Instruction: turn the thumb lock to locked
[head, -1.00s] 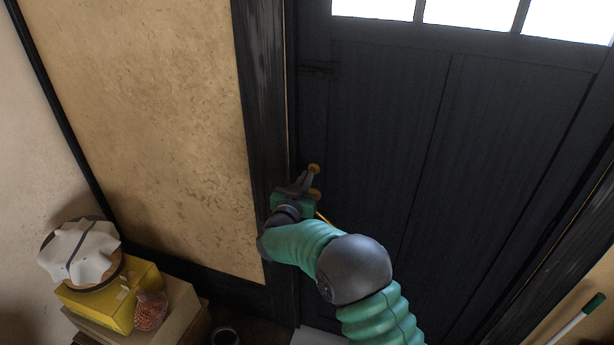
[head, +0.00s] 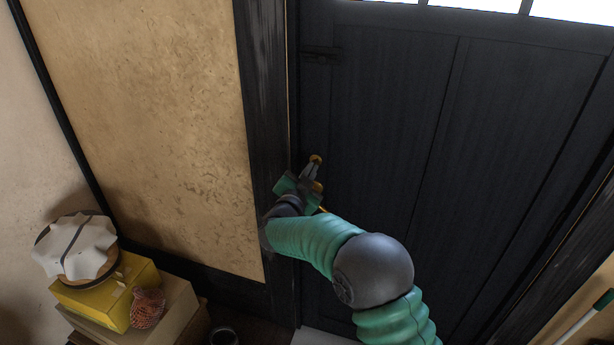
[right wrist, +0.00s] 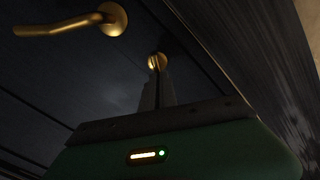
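The thumb lock (right wrist: 157,60) is a small round brass fitting on the dark door. In the head view the thumb lock (head: 316,159) shows just beyond my fingertips. My right gripper (head: 311,167) reaches it from below. In the right wrist view the fingers of my right gripper (right wrist: 157,72) are close together, with their tips on the brass turn piece, which they mostly hide. The lock's exact angle cannot be read. My left gripper is not in view.
A brass lever handle (right wrist: 70,25) is beside the lock, mostly hidden by my gripper in the head view. The dark door frame (head: 264,110) stands close on the left. Yellow box (head: 105,297) and cloth-covered round item (head: 78,248) sit lower left.

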